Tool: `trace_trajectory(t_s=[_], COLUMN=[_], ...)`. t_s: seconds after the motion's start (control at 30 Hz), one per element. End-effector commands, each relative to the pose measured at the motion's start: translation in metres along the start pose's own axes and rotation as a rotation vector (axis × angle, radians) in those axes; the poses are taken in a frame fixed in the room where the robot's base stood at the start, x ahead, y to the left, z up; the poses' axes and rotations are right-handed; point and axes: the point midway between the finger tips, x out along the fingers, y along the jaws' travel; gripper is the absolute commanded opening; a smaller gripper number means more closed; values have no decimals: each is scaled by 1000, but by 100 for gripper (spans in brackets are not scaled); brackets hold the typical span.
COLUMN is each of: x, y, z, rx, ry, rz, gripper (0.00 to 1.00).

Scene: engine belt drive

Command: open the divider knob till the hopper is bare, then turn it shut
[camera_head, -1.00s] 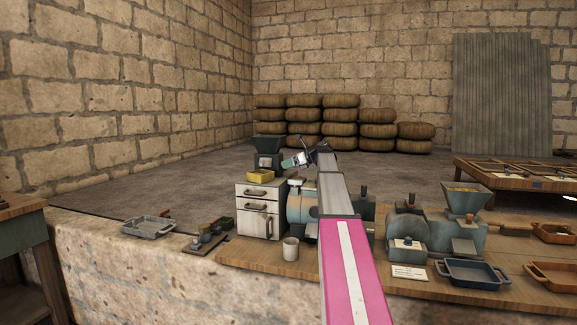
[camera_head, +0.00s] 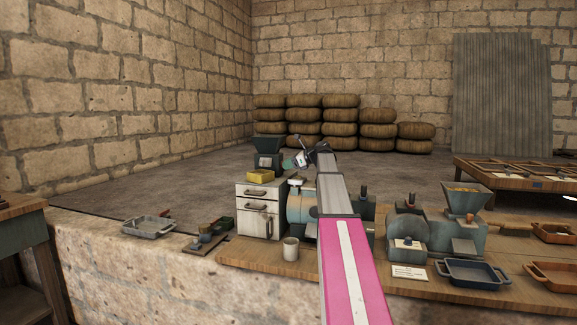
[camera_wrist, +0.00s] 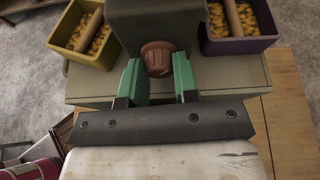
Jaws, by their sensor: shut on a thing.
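The dark green divider with its hopper (camera_head: 269,142) stands on the white cabinet in the head view; the inside of the hopper cannot be seen. In the wrist view the divider body (camera_wrist: 155,18) carries a round reddish-brown knob (camera_wrist: 157,57). My gripper (camera_wrist: 157,72) has its green fingers on both sides of the knob and is shut on it. A yellow bin (camera_wrist: 62,50) at left and a purple bin (camera_wrist: 238,47) at right each hold yellow kernels and a tan bar. My gripper also shows beside the divider in the head view (camera_head: 300,159).
The white drawer cabinet (camera_head: 258,222) stands under the divider. A mug (camera_head: 290,249) and a blue-grey machine are close by on the wooden bench. Another hopper (camera_head: 464,199) with yellow kernels stands at the right, behind a blue tray (camera_head: 474,271). A grey tray (camera_head: 149,227) lies at the left.

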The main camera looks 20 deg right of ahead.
Motion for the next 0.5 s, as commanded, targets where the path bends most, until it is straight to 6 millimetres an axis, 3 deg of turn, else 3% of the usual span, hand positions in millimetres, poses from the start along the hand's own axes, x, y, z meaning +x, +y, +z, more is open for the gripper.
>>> trace_trajectory(t_s=[0.5], x=[0], y=[5], z=[-1], rx=[-420], ry=[13], rz=[-175], gripper=[4])
